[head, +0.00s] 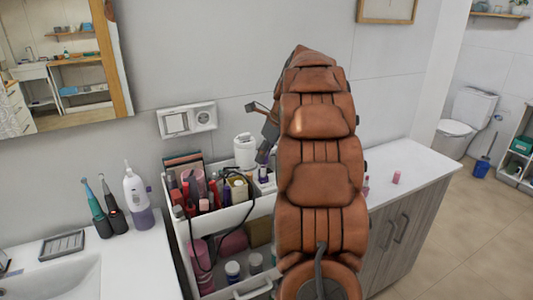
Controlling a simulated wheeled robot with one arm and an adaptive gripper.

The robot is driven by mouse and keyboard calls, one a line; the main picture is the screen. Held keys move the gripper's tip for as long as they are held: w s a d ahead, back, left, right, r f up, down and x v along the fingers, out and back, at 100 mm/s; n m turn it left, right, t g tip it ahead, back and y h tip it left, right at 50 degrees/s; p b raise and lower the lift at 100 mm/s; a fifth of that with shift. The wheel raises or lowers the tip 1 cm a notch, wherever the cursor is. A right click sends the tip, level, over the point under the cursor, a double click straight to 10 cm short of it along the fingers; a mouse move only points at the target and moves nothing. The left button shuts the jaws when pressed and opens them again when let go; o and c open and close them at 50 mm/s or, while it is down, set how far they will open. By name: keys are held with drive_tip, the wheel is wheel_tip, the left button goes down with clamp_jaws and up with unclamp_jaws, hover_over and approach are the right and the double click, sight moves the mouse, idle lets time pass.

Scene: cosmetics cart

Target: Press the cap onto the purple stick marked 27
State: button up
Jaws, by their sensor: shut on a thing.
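My gripper (263,155) shows only partly at the left edge of my brown arm, pointing down over the right end of the cart's top. It is shut on a small dark piece that looks like the cap; my fingers and arm hide most of it. Just below it, a small purple stick (264,174) stands upright in the white compartment at the cart's top right. The number on it is too small to read. I cannot tell whether the cap touches the stick or is apart from it.
The white cart (235,219) holds several cosmetics, with jars on its lower shelf. A white jar (245,151) stands behind the gripper. A pink cylinder (397,176) and a small pink bottle (366,186) stand on the right counter (420,172), otherwise mostly clear. A sink counter is at left.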

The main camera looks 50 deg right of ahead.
drive_tip(key=shift+w+f+p, duration=0.2)
drive_tip(key=shift+f+p, duration=0.2)
drive_tip(key=shift+f, duration=0.05)
idle(0.5)
drive_tip(key=shift+r+p, duration=0.1)
drive_tip(key=shift+p, duration=0.45)
idle(0.5)
drive_tip(key=shift+f+p, duration=0.55)
drive_tip(key=shift+f, duration=1.4)
idle(2.3)
drive_tip(key=o, duration=0.8)
drive_tip(key=shift+o, duration=0.5)
drive_tip(key=o, duration=0.4)
drive_tip(key=shift+w, duration=0.1)
